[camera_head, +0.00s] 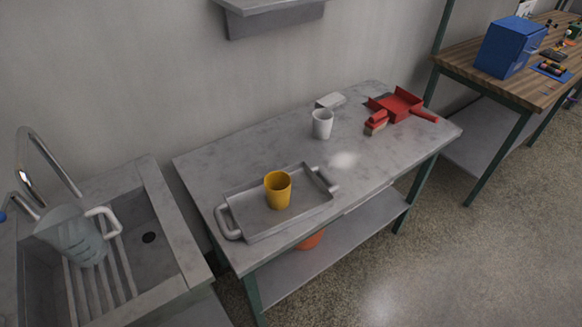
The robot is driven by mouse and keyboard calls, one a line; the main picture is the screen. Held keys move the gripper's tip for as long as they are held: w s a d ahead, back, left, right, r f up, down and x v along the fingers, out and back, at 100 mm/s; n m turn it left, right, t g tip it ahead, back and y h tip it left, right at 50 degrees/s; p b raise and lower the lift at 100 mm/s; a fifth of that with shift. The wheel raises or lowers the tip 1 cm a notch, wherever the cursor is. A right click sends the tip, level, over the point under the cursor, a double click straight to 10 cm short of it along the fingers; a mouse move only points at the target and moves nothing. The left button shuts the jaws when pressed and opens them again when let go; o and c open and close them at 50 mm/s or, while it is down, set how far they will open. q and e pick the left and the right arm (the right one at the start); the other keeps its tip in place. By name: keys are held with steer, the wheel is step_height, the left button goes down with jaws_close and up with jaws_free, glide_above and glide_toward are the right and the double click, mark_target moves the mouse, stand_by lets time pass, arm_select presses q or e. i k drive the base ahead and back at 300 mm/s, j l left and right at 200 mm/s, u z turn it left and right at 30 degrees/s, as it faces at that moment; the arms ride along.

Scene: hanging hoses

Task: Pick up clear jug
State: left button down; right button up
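The clear jug (72,238) is a see-through, bluish vessel with a pale handle on its right side. It is at the left of the head view, in the grey sink (160,215), over light slats (97,290) at the sink's left part. It looks tilted in the picture; I cannot tell whether it stands level. Neither of my grippers shows in the view, and nothing is seen touching the jug.
A curved metal faucet (45,150) rises behind the jug. Right of the sink, a grey table (255,153) bears a tray (240,205) with a yellow cup (278,190), a white cup (322,124) and a red dustpan (397,104). Open floor (450,260) lies at front right.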

mark_target(87, 233)
steer(key=u, duration=1.7)
